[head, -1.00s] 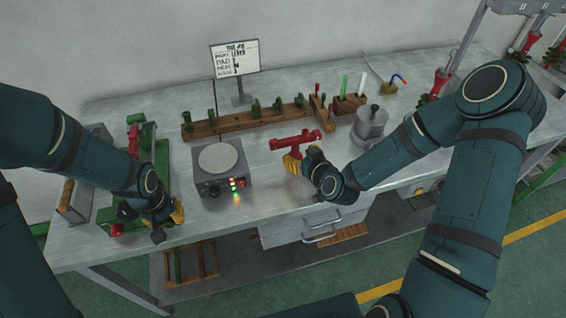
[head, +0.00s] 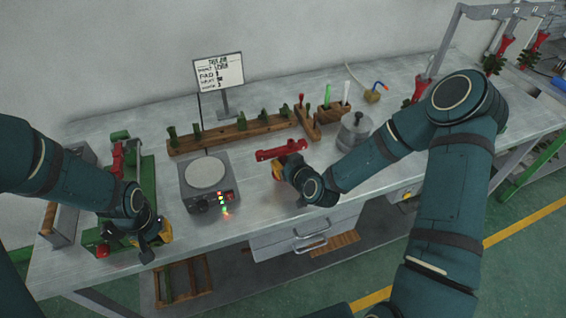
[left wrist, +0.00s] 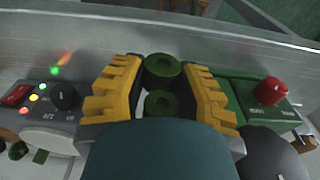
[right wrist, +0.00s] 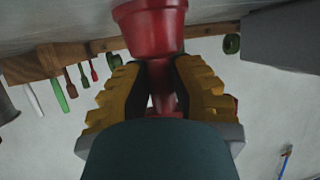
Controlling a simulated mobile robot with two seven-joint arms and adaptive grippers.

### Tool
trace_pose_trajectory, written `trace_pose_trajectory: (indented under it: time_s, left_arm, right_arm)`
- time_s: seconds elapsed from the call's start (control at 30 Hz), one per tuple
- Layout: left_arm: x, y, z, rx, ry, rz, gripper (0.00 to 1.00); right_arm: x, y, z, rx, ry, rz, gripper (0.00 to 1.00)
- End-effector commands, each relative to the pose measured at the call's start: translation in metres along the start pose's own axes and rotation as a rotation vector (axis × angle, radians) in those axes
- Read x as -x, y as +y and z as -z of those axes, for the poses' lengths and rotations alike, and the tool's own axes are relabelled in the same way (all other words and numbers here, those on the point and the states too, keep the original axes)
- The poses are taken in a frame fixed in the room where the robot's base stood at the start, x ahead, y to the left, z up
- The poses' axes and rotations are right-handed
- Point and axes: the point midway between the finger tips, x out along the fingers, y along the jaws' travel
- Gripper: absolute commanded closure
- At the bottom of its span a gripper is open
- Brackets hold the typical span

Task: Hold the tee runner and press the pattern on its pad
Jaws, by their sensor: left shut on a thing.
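The red tee runner (head: 281,150) is near the middle of the bench. My right gripper (head: 284,168) is at it. In the right wrist view the red stem (right wrist: 164,92) stands between my right fingers (right wrist: 165,88); I cannot tell whether they press on it. My left gripper (head: 155,243) is over the bench's front edge at the left. In the left wrist view its yellow fingers (left wrist: 162,88) are shut on a green pattern (left wrist: 161,68) with two round, holed ends. A round pale pad (head: 205,172) tops the grey box with lit lamps (head: 203,200).
A green fixture with red parts (head: 148,185) stands left of the grey box. A wooden rack with green pieces (head: 228,135) and a sign (head: 218,72) stand behind. A steel pot (head: 353,135) is right of the tee. Bare bench lies between grey box and tee.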

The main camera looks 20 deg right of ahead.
Motion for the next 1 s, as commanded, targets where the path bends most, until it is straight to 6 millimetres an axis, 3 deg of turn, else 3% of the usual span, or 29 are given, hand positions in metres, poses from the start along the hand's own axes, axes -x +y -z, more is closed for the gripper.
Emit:
trace_pose_trajectory:
  time_s: [0.47, 0.63, 0.8, 1.0]
  left_arm:
    - [0.001, 0.007, 0.005, -0.043, 0.001, -0.005, 0.94]
    - [0.011, 0.044, 0.032, -0.271, 0.005, -0.030, 0.94]
    - [0.035, 0.091, 0.067, -0.547, 0.004, -0.059, 0.94]
    - [0.062, 0.130, 0.096, -0.755, 0.002, -0.082, 0.94]
  right_arm:
    - [0.000, 0.000, -0.001, -0.001, -0.002, 0.000, 1.00]
    - [0.000, 0.000, -0.001, -0.001, -0.003, 0.000, 1.00]
    - [0.000, 0.000, -0.001, -0.001, -0.003, 0.000, 1.00]
    - [0.000, 0.000, -0.002, -0.001, -0.004, 0.000, 1.00]
